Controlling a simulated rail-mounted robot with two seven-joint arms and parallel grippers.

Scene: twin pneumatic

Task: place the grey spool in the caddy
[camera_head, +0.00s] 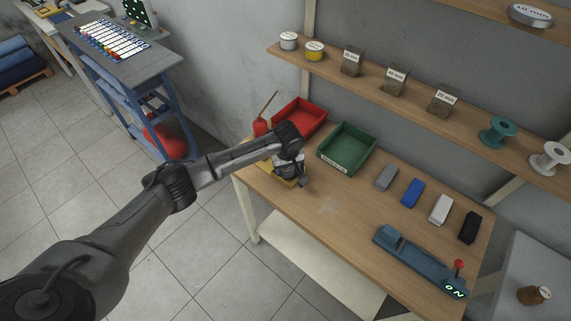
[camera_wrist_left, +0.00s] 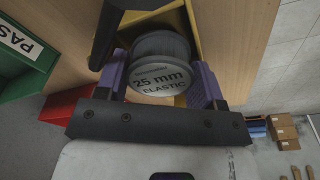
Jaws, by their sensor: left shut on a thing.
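My left gripper (camera_head: 288,172) is shut on the grey spool, a round reel labelled "25 mm elastic" (camera_wrist_left: 160,78). Its purple-sided fingers (camera_wrist_left: 162,82) grip the spool from both sides in the left wrist view. The yellow caddy (camera_head: 291,182) stands at the table's left end, largely hidden by my left arm. The spool is at the caddy, with yellow walls (camera_wrist_left: 194,38) beside and behind it in the left wrist view. I cannot tell whether it touches the caddy's floor. My right gripper is not in view.
A red bin (camera_head: 311,117) and a green bin (camera_head: 346,150) stand behind the caddy. Several small blocks (camera_head: 412,193) and a blue device (camera_head: 420,262) lie to the right. The shelf (camera_head: 420,107) above holds spools and boxes. The table's middle is clear.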

